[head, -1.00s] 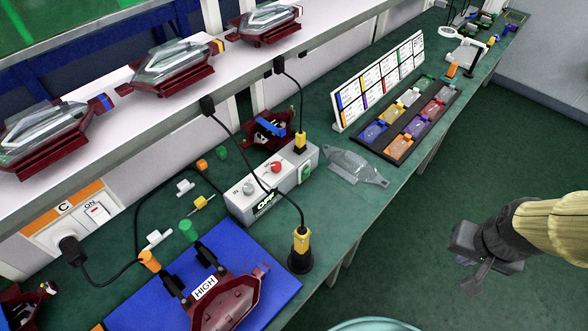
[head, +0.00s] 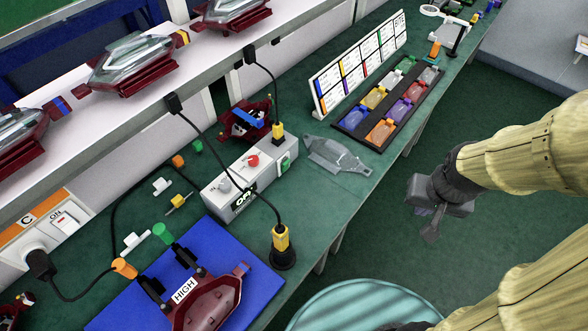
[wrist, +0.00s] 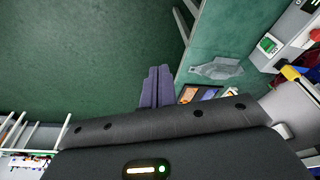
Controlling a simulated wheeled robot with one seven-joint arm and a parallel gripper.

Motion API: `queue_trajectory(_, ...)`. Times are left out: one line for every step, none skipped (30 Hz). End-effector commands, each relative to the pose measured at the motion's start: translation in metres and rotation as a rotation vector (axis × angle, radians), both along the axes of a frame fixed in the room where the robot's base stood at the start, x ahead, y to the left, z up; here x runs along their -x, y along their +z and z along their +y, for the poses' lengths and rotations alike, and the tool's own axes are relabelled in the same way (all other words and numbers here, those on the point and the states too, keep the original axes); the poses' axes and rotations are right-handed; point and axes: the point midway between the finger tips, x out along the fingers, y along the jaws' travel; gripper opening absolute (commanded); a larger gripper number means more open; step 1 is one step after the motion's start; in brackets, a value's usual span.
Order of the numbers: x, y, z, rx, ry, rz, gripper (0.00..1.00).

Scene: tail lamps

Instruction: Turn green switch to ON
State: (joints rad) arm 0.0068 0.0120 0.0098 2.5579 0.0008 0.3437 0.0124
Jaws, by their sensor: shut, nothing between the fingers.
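The green switch (head: 286,162) is on the right end face of a grey control box (head: 222,203) on the green bench. The box also has a red knob on top and a lit display on its front. In the wrist view the green switch (wrist: 269,45) shows near the upper right. Its ON or OFF position is too small to tell. My gripper (head: 431,230) is off the bench's front edge, over the floor, right of the box and apart from it. Its fingers (wrist: 155,88) are shut and empty in the wrist view.
A clear lamp cover (head: 337,156) lies right of the box. A dark tray of coloured parts (head: 352,123) and a label board (head: 335,95) stand beyond. A black and yellow plug (head: 281,246) and cables are by the box's front. A blue mat (head: 215,240) holds a red lamp housing.

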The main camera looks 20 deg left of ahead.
Motion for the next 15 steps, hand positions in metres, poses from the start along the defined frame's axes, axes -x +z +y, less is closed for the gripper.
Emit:
queue_trajectory(-0.002, -0.007, 0.001, -0.004, -0.009, 0.009, 0.00)
queue_trajectory(-0.004, -0.011, 0.003, -0.009, -0.019, 0.016, 0.00)
queue_trajectory(-0.006, -0.019, 0.006, -0.015, -0.031, 0.026, 0.00)
queue_trajectory(-0.008, -0.025, 0.008, -0.022, -0.045, 0.035, 0.00)
queue_trajectory(-0.011, -0.033, 0.010, -0.031, -0.061, 0.045, 0.00)
queue_trajectory(-0.013, -0.044, 0.013, -0.045, -0.088, 0.061, 0.00)
queue_trajectory(-0.016, -0.053, 0.015, -0.057, -0.110, 0.072, 0.00)
queue_trajectory(-0.019, -0.063, 0.018, -0.070, -0.133, 0.085, 0.00)
queue_trajectory(-0.022, -0.076, 0.023, -0.091, -0.166, 0.100, 0.00)
queue_trajectory(-0.024, -0.086, 0.026, -0.108, -0.191, 0.115, 0.00)
queue_trajectory(-0.026, -0.095, 0.030, -0.126, -0.217, 0.128, 0.00)
queue_trajectory(-0.028, -0.108, 0.036, -0.152, -0.252, 0.145, 0.00)
queue_trajectory(-0.029, -0.118, 0.040, -0.172, -0.279, 0.158, 0.00)
queue_trajectory(-0.031, -0.127, 0.045, -0.193, -0.305, 0.172, 0.00)
queue_trajectory(-0.032, -0.139, 0.052, -0.223, -0.342, 0.191, 0.00)
